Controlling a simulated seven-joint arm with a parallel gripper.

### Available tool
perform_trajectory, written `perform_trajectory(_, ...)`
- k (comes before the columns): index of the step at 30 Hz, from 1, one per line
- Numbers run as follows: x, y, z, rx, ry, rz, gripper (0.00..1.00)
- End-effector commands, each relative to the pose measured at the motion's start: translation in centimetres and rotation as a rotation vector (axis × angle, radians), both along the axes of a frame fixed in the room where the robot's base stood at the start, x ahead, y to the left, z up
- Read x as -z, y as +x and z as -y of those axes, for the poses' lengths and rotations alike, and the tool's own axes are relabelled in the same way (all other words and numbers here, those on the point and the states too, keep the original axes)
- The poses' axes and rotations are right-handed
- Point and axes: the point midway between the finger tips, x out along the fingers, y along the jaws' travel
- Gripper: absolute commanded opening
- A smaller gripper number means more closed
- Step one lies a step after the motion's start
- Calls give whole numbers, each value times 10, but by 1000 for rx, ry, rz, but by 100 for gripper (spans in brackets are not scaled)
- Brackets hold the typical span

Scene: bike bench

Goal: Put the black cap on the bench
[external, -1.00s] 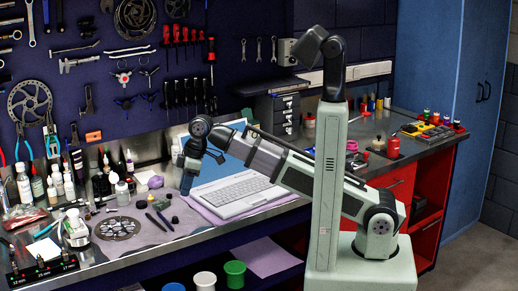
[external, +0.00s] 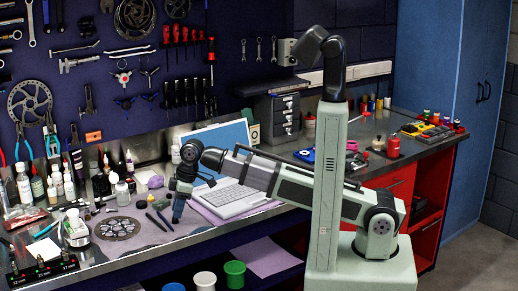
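My gripper (external: 178,217) points down over the bench (external: 185,238), in front of the laptop and right of several small dark items. Its fingers are small and seen from the side, so whether they are open or shut, or hold anything, cannot be made out. I cannot pick out the black cap for certain. Small dark pieces (external: 160,204) lie on the grey mat just left of my gripper, and one of them may be the cap.
An open laptop (external: 238,198) stands right of my gripper. A round metal disc (external: 119,228) lies on the mat at left. Bottles (external: 55,183) crowd the back left. Paint-like pots (external: 235,273) stand on the lower shelf. The red can (external: 393,147) is far right.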

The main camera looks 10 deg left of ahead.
Motion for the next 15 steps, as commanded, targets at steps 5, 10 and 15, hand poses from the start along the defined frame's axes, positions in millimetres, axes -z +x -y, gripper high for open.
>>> perform_trajectory(5, 19, -3, -6, 0, -1, 0, 30)
perform_trajectory(10, 24, -3, -8, 0, 0, 1, 30)
perform_trajectory(15, 24, -3, -8, 0, 1, 1, 29)
